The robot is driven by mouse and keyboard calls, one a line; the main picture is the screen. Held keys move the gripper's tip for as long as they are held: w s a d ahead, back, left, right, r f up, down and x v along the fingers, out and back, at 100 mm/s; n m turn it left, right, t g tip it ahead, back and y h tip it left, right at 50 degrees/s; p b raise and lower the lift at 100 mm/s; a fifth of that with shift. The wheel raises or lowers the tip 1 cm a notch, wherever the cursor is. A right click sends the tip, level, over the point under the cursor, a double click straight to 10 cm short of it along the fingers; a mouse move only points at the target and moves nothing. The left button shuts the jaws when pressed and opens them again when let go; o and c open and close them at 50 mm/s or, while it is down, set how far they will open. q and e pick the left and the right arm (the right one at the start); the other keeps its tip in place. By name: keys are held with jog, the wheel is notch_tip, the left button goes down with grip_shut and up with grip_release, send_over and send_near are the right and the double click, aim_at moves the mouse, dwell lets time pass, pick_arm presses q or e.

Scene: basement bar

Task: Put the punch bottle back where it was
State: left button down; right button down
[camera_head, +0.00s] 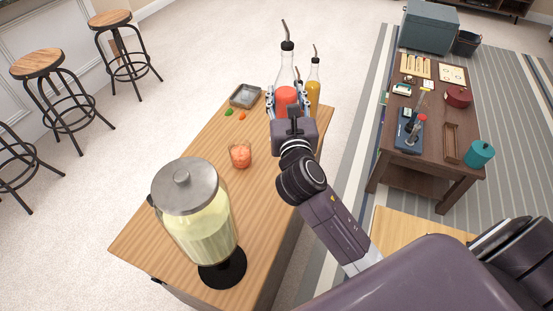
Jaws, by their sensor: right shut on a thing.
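The punch bottle (287,72) is clear glass with red liquid and a black stopper with a bent metal spout. It is upright at the far end of the wooden counter (190,268). My right gripper (287,98) is shut around its lower body. The gripper hides the bottle's base, so I cannot tell whether it touches the counter. A second bottle (313,88) with orange-yellow liquid stands just right of it, partly hidden by the gripper. My left gripper is not in view.
A glass (240,155) of red drink, a grey tray (245,95) and small green and orange pieces are on the counter. A large drink dispenser (187,190) stands at the near end. A dark side table (455,179) with several items is at the right.

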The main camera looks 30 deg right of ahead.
jog(key=shift+w+r, duration=0.35)
jog(key=shift+w, duration=0.05)
jog(key=shift+w+f, duration=0.15)
jog(key=shift+f, duration=0.25)
notch_tip(320, 180, down, 13)
jog(key=b, duration=0.3)
jog(key=shift+a+f+b, duration=0.15)
jog(key=shift+f+b, duration=0.05)
jog(key=shift+b, duration=0.2)
notch_tip(320, 180, down, 5)
jog(key=shift+f+b, duration=0.2)
jog(key=shift+b, duration=1.05)
jog(key=shift+f, duration=0.1)
jog(key=c, duration=1.1)
grip_release()
jog(key=shift+f, duration=0.1)
jog(key=shift+c, duration=0.2)
